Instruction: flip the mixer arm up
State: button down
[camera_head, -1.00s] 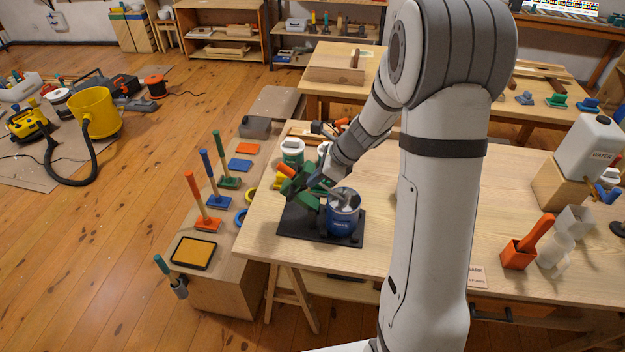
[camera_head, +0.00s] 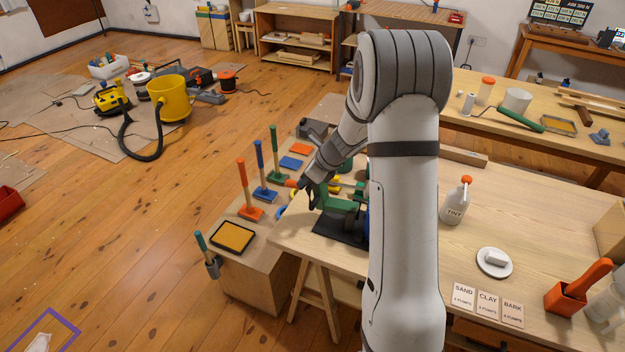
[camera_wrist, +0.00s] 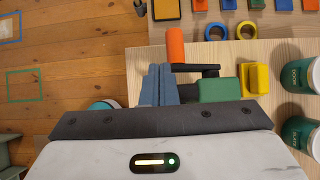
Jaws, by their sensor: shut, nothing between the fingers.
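The mixer's green arm (camera_head: 338,201) shows above its black base (camera_head: 338,231), at the near-left part of the workbench. Only a sliver of its blue pot (camera_head: 367,219) shows; my arm hides the rest. I cannot tell the green arm's tilt surely. In the wrist view, a green block (camera_wrist: 219,90) has a black crank and an orange handle (camera_wrist: 175,46), apparently part of the mixer. My gripper (camera_head: 311,197) is shut and empty at the mixer's left end. Its blue-grey fingers (camera_wrist: 160,78) are beside the orange handle and crank; contact is unclear.
A low side bench left of the table holds upright orange (camera_head: 245,190), blue (camera_head: 262,170) and green (camera_head: 275,155) handled tools and a yellow pad (camera_head: 233,236). Several green-and-white tubs (camera_wrist: 298,75) are nearby.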

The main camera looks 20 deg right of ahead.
jog(key=shift+w+a+f, duration=0.2)
jog(key=shift+w+f, duration=0.05)
jog(key=shift+f, duration=0.25)
jog(key=shift+r, duration=0.1)
jog(key=r+p, duration=0.2)
jog(key=r, duration=0.1)
jog(key=d+r+p, duration=0.1)
jog(key=shift+s+r, duration=0.15)
jog(key=shift+s, duration=0.2)
jog(key=w+a+r, duration=0.2)
jog(key=a+r, duration=0.1)
jog(key=r, duration=0.5)
jog(key=shift+w+a+r, duration=0.15)
jog(key=shift+w+a, duration=0.1)
jog(key=shift+w, duration=0.1)
